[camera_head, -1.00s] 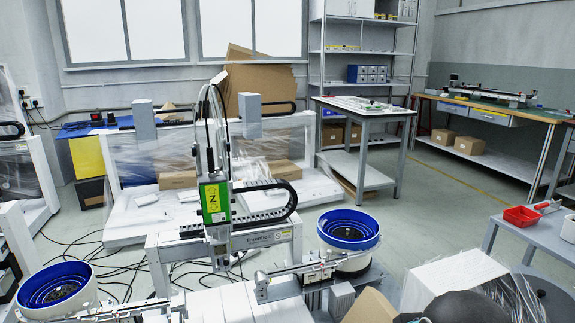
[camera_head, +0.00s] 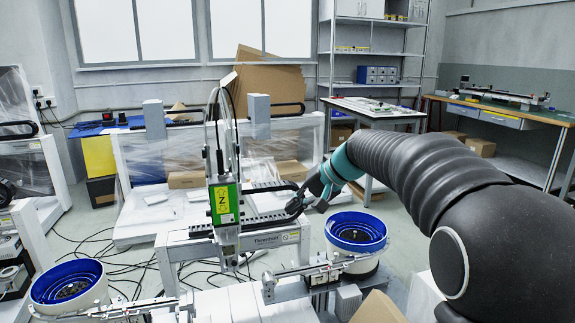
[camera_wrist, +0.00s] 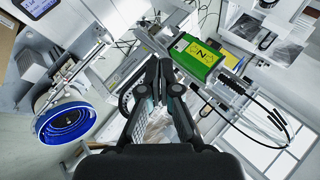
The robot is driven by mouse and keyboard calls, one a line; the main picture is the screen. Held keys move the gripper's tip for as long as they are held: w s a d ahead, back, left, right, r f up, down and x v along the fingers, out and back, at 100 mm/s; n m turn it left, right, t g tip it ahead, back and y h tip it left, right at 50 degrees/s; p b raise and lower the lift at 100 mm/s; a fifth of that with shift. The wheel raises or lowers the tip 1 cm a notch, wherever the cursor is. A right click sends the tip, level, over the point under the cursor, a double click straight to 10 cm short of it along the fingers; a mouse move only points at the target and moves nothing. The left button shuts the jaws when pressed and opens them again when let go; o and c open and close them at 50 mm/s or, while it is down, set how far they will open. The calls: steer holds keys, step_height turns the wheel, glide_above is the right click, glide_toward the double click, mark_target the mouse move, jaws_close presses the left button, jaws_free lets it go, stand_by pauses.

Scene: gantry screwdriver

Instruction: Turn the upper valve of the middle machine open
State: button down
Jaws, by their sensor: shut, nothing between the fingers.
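The middle machine is a gantry with a green and yellow unit marked Z (camera_head: 224,204) on its vertical axis. The Z unit also shows in the wrist view (camera_wrist: 193,55), tilted, just right of my fingers. I cannot make out the upper valve or its position in either view. My gripper (camera_head: 294,208) reaches in from the right, right of the Z unit and in front of the black cable chain. In the wrist view my gripper (camera_wrist: 165,66) has its fingers together with nothing between them. It appears apart from the Z unit.
A blue-lined bowl feeder (camera_head: 357,232) stands below and right of my gripper, and another (camera_head: 68,287) stands at the lower left. Black hoses (camera_head: 222,115) rise above the Z unit. Metal rails (camera_head: 305,271) run along the front. Open floor (camera_head: 408,211) shows to the right.

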steer(key=w+a+f+y, duration=0.2)
steer(key=w+a, duration=0.1)
steer(key=w, duration=0.7)
steer(key=m+y+p, duration=0.1)
steer(key=y, duration=0.7)
glide_toward(239, 202)
steer(key=w+f, duration=0.2)
steer(key=w, duration=0.1)
steer(key=s+a+b, duration=0.1)
steer(key=a, duration=0.5)
steer(key=shift+s, duration=0.25)
steer(key=shift+w+a+r, duration=0.1)
steer(key=shift+a, duration=0.05)
steer(key=shift+r+b, duration=0.5)
steer(key=shift+b, duration=1)
steer(key=shift+r, duration=0.1)
steer(key=shift+r, duration=0.25)
